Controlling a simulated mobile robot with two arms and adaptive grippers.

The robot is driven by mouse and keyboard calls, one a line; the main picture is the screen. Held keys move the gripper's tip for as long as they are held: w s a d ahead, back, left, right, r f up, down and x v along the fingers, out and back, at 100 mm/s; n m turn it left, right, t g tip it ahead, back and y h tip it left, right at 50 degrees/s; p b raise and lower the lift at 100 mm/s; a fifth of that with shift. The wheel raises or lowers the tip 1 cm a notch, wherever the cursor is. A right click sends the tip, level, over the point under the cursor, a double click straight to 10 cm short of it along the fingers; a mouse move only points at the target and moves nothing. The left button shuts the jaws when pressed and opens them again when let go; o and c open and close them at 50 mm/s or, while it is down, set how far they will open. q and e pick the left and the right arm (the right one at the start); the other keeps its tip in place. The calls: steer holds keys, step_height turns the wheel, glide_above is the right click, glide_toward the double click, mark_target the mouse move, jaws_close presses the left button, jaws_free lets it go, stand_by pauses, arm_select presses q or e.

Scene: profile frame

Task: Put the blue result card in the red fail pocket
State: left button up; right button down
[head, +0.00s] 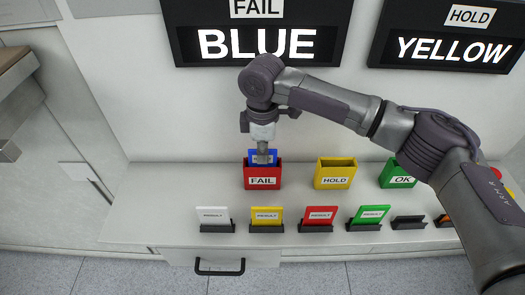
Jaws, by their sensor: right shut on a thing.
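The blue result card (254,156) is upright at the mouth of the red fail pocket (263,175), its lower part hidden behind the pocket's front wall. My right gripper (264,158) is directly above the pocket, pointing down, and is shut on the card. Whether the card touches the pocket's bottom cannot be seen. My left gripper is not in view.
The yellow hold pocket (335,174) and green OK pocket (398,174) stand to the right. In front are holders with white (214,214), yellow (267,214), red (319,214) and green (370,213) result cards, and an empty holder (408,222). A screen (257,43) reads FAIL and BLUE.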

steer(key=c, duration=1.3)
jaws_free()
steer(key=shift+f, duration=0.1)
step_height(320, 180, up, 12)
steer(key=b, duration=0.2)
steer(key=shift+r+b, duration=0.2)
steer(key=shift+b, duration=0.2)
